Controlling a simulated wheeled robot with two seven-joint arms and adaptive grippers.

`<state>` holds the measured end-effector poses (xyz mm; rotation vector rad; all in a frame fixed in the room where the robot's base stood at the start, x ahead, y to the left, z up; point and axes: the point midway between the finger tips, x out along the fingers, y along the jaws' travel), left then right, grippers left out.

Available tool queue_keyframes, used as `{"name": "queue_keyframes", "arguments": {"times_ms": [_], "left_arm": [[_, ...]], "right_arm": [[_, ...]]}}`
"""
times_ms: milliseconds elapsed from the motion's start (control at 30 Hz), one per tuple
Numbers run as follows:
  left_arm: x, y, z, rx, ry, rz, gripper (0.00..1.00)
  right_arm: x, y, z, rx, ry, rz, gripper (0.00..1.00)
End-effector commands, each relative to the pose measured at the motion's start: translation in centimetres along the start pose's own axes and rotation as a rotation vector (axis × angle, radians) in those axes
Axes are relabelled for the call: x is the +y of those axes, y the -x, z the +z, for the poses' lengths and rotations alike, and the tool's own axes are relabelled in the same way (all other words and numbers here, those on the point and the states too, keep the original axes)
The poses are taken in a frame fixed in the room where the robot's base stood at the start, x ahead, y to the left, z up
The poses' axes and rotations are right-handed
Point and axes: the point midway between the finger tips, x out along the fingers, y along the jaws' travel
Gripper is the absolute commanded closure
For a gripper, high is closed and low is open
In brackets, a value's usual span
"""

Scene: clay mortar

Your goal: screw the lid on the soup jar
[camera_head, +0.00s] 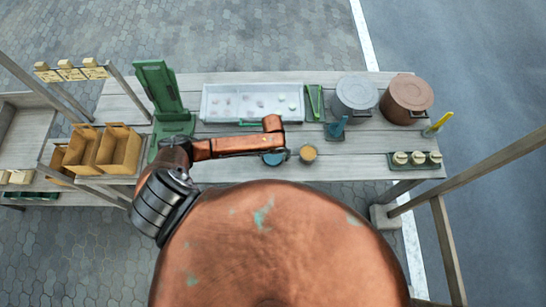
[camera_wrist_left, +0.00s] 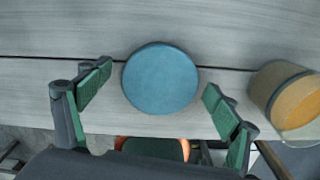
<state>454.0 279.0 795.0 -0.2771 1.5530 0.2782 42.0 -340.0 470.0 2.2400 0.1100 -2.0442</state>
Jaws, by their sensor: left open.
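The round blue lid (camera_wrist_left: 160,78) lies on the grey plank table in the left wrist view. In the head view the lid (camera_head: 273,159) is partly covered by my left arm. My left gripper (camera_wrist_left: 154,90) is open, with its green-padded fingers apart on either side of the lid and a gap to it on both sides. The soup jar (camera_wrist_left: 287,97) stands to the right of the lid, open, with orange soup showing. In the head view the jar (camera_head: 308,154) is near the table's front edge. My right gripper is out of view.
A pale compartment tray (camera_head: 252,116) lies behind the lid. A grey pot (camera_head: 354,93) and a copper pot (camera_head: 407,98) stand at the back right. A rack (camera_head: 415,168) with small white-topped jars is at the right edge. A green stand (camera_head: 157,95) rises at left.

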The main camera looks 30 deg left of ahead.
Motion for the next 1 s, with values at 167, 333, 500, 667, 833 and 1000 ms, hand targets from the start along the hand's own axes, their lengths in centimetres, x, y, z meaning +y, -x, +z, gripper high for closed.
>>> {"name": "queue_keyframes", "arguments": {"times_ms": [167, 333, 500, 667, 833, 1000], "left_arm": [[-0.01, 0.02, 0.0, 0.0, 0.0, 0.0, 0.17], [-0.02, 0.04, 0.02, 0.0, 0.0, 0.0, 0.23], [-0.02, 0.05, 0.02, 0.0, 0.0, 0.0, 0.34], [-0.02, 0.05, 0.02, 0.0, -0.001, 0.0, 0.45], [-0.03, 0.06, 0.03, -0.001, -0.001, 0.0, 0.5], [-0.03, 0.19, 0.05, -0.001, -0.001, 0.0, 0.5]], "right_arm": [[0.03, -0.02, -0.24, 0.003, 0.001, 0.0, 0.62], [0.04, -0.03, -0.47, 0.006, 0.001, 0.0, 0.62], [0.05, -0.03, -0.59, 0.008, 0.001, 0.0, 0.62], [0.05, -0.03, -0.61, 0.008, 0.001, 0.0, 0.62], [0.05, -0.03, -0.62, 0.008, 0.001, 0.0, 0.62], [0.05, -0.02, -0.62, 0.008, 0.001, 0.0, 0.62]]}}
